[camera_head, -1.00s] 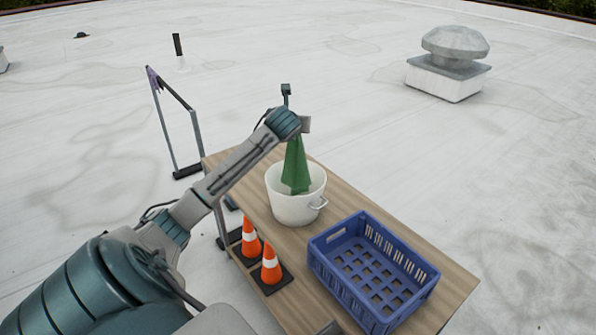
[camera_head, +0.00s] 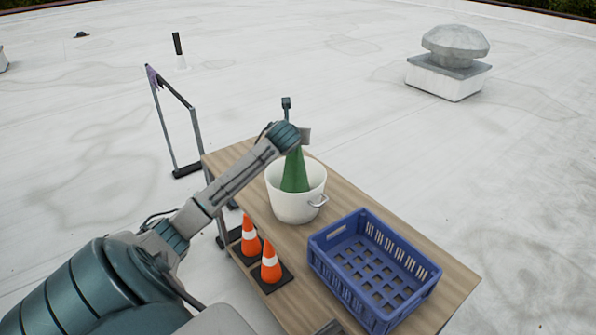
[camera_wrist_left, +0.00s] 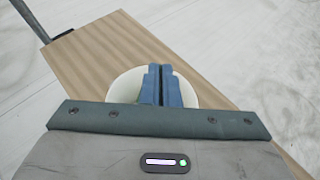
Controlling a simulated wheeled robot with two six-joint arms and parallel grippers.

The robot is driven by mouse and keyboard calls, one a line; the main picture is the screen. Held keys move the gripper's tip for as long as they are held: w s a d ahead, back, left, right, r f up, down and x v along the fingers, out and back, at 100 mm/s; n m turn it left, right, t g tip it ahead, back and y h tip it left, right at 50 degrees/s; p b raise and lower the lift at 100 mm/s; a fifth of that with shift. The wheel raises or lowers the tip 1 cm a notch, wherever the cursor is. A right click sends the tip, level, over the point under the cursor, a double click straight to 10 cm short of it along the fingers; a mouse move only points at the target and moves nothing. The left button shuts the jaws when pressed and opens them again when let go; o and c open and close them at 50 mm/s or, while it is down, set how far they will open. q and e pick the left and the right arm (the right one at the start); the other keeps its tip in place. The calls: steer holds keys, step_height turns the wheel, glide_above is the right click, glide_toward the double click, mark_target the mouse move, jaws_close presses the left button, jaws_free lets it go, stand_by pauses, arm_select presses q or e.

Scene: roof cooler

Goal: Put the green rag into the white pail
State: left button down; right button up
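The green rag (camera_head: 294,172) hangs from my left gripper (camera_head: 297,146), with its lower part inside the white pail (camera_head: 294,208). The pail stands on the wooden table and has a handle on its right side. My left gripper is above the pail's mouth. My right gripper is not in view.
A blue crate (camera_head: 372,272) stands on the table (camera_head: 443,268) to the right of the pail. Two orange cones (camera_head: 250,238) stand in front of the pail near the table's left edge. A metal frame (camera_head: 178,95) stands behind the table.

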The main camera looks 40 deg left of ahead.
arm_select(q)
step_height(320, 180, down, 15)
steer(key=b, duration=0.5)
steer(key=shift+r, duration=0.2)
stand_by(1.7)
steer(key=shift+w+f, duration=0.1)
stand_by(0.4)
steer(key=b+x, duration=0.2)
steer(key=x, duration=0.4)
steer(key=shift+a+f, duration=0.2)
steer(key=shift+f, duration=0.35)
stand_by(0.6)
